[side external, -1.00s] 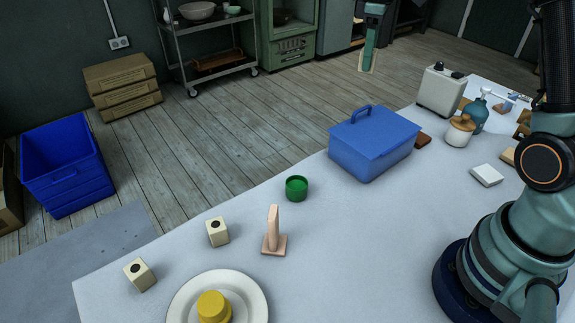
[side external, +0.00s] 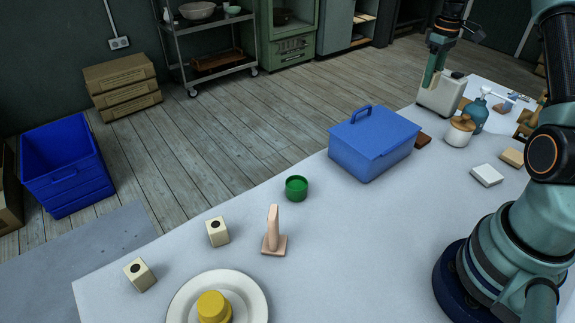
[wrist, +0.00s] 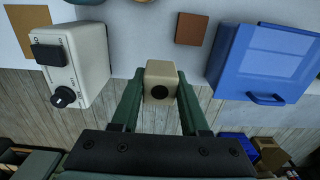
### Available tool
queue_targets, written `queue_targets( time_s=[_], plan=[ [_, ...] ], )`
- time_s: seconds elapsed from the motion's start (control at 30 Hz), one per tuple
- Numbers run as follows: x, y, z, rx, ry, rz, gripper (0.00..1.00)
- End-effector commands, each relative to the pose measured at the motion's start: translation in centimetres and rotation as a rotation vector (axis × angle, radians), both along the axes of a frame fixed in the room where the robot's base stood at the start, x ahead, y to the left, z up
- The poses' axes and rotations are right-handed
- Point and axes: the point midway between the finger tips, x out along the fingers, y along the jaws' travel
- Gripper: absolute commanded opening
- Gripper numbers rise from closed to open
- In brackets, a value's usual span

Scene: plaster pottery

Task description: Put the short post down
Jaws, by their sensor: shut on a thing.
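The short post (wrist: 162,69) is a small cream block with a dark round hole in the end facing the wrist camera. My gripper (wrist: 160,84) is shut on it, with one green finger on each side. In the side view my gripper (side external: 431,72) is raised at the far side of the table (side external: 330,235), in front of the cream machine. The post cannot be made out clearly there. Two similar cream blocks with dark holes stand on the table, one at the front left (side external: 140,275) and one behind it (side external: 217,231).
The cream machine with black knobs (wrist: 78,62) and the blue lidded box (wrist: 262,62) flank the post in the wrist view. A brown block (wrist: 191,28) lies between them.

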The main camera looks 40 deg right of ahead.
Motion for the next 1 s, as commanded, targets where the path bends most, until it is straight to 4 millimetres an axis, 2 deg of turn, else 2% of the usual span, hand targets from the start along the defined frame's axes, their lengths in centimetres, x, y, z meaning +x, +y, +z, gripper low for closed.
queue_targets(
  time_s=[0.1, 0.33, 0.63, 0.83, 1.0],
  plan=[
    [-0.1, 0.1, -3.1, 0.004, 0.004, 0.001, 0.00],
    [0.0, 0.1, -7.7, 0.002, 0.002, 0.001, 0.00],
    [0.0, 0.1, -9.8, 0.001, 0.001, 0.001, 0.00],
    [0.0, 0.1, -12.7, 0.001, 0.001, 0.001, 0.00],
    [0.1, 0.0, -13.2, -0.001, -0.001, 0.001, 0.00]
  ],
)
